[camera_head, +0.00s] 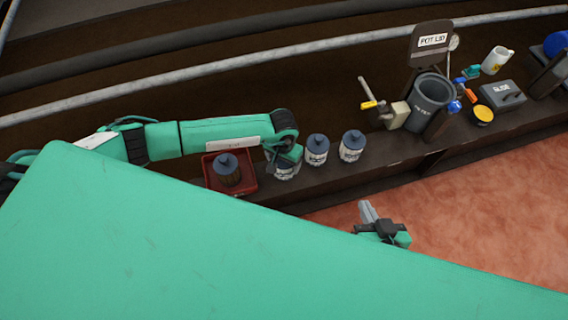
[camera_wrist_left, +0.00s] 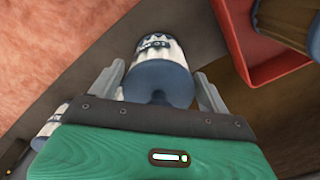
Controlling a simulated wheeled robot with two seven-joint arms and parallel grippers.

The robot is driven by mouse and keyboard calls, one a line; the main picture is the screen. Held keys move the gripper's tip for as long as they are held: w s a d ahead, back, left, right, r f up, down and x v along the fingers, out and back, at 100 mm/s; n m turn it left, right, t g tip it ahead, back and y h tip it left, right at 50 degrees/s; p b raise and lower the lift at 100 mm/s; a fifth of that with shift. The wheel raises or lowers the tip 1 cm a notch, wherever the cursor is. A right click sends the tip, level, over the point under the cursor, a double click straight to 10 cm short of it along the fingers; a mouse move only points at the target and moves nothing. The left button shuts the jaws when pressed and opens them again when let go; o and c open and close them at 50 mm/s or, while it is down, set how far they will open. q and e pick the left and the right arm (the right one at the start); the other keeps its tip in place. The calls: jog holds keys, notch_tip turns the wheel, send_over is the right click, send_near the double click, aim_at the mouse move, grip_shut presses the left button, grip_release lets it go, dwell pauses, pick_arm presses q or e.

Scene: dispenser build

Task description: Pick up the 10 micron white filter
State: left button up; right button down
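A white filter with a blue-grey cap (camera_wrist_left: 158,80) stands between the fingers of my left gripper (camera_wrist_left: 160,90) in the left wrist view. The fingers are spread on either side of the cap, with a small gap visible. In the head view this filter (camera_head: 284,172) is partly hidden under my left gripper (camera_head: 290,154). Two similar white filters stand to its right, one near (camera_head: 317,150) and one farther right (camera_head: 352,147).
A red tray (camera_head: 250,184) holding a brown filter (camera_head: 228,172) is just left of the gripped area. Farther right on the dark bench are a grey pot (camera_head: 431,99), a "POT LID" board (camera_head: 431,45), a white mug (camera_head: 496,60) and a grey box (camera_head: 502,94).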

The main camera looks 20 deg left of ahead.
pick_arm(q)
jog(key=c, duration=0.7)
